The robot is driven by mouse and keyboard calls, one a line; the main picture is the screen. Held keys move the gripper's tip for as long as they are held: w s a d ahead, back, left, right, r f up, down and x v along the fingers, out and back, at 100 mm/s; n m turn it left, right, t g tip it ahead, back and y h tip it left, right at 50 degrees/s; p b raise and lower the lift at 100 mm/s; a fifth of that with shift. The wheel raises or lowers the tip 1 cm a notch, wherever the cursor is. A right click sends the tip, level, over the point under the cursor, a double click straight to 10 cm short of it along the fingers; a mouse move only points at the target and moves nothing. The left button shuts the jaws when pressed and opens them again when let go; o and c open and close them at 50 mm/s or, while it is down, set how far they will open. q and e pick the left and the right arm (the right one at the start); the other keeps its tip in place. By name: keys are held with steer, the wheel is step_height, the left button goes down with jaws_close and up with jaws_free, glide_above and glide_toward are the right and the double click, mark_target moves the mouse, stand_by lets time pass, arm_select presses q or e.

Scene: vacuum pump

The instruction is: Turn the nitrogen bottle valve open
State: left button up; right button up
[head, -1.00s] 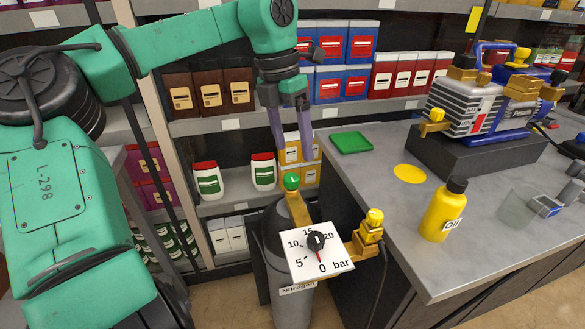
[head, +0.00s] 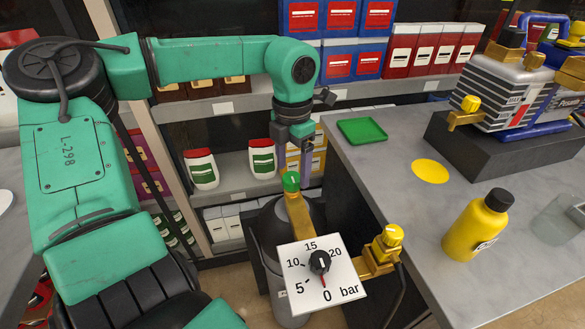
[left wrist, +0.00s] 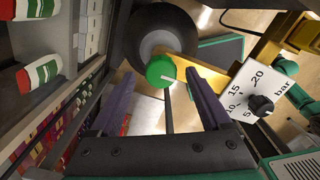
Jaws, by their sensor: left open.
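The nitrogen bottle (head: 272,262) is a grey cylinder standing beside the bench. Its round green valve knob (head: 291,181) sits on a brass fitting and also shows in the left wrist view (left wrist: 160,71), with a white line on its top. A square white gauge (head: 320,277), marked in bar, is attached to the fitting; its red needle points near 0. My left gripper (head: 293,168) is open and points down at the knob. In the left wrist view its fingertips (left wrist: 144,76) lie on either side of the knob. Contact cannot be told. My right gripper is not in view.
The grey bench (head: 385,165) at right holds a green tray (head: 362,131), a yellow oil bottle (head: 476,228) and a vacuum pump (head: 510,95). A brass valve with a yellow knob (head: 388,238) sits right of the gauge. Shelves with white containers (head: 201,169) stand behind.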

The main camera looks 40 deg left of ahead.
arm_select(q)
steer(key=shift+s+d+f, duration=0.1)
steer(key=shift+f, duration=0.6)
steer(key=shift+c, duration=1.2)
jaws_close()
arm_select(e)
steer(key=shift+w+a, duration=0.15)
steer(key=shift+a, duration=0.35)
